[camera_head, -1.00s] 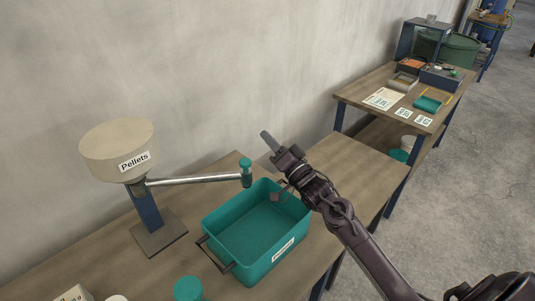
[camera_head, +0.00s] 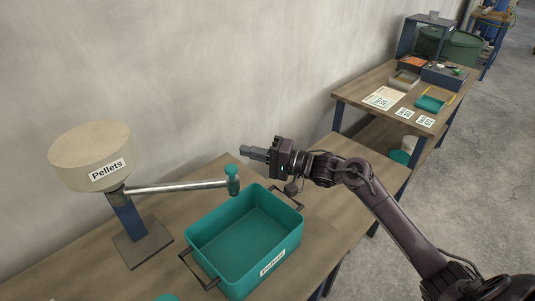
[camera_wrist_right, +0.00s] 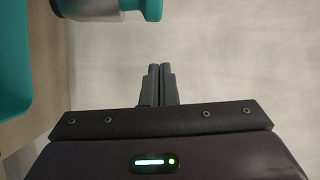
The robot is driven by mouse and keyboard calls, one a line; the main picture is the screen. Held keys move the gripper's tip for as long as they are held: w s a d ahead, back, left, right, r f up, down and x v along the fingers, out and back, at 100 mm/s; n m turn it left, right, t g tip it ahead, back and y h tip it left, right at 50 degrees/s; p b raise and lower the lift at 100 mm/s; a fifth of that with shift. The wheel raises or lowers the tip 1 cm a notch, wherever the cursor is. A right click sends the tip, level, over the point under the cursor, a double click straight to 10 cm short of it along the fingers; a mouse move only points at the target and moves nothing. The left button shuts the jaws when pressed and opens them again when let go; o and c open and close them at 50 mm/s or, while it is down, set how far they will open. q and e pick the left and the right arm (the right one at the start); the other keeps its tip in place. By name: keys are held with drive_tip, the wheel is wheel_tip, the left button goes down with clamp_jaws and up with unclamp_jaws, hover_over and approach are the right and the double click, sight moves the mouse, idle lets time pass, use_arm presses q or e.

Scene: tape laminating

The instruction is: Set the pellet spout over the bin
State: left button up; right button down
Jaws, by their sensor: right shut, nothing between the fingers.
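The pellet spout is a silver tube (camera_head: 180,187) with a teal end piece (camera_head: 233,180), running from the beige hopper labelled "Pellets" (camera_head: 95,160). The end piece appears just above the back left rim of the teal bin (camera_head: 250,240) in the head view; whether it is over the opening I cannot tell. My right gripper (camera_head: 246,151) is shut and empty, pointing left, close above and right of the end piece. In the wrist view its fingers (camera_wrist_right: 160,72) are together, with the teal end piece (camera_wrist_right: 152,9) apart from them at the top. My left gripper is out of view.
The hopper stands on a blue post with a base plate (camera_head: 142,249) on the wooden bench (camera_head: 100,270). A wall rises behind. A second table (camera_head: 365,112) with papers and trays stands at the back right. The bench right of the bin is clear.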

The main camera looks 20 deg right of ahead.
drive_tip(key=shift+s+a+f+p, duration=0.1)
drive_tip(key=shift+s+a+p, duration=0.4)
drive_tip(key=shift+a, duration=0.3)
drive_tip(key=shift+s+a+f+p, duration=0.1)
drive_tip(key=shift+s+a+p, duration=0.25)
drive_tip(key=shift+s+a, duration=0.35)
drive_tip(key=shift+w+a, duration=0.1)
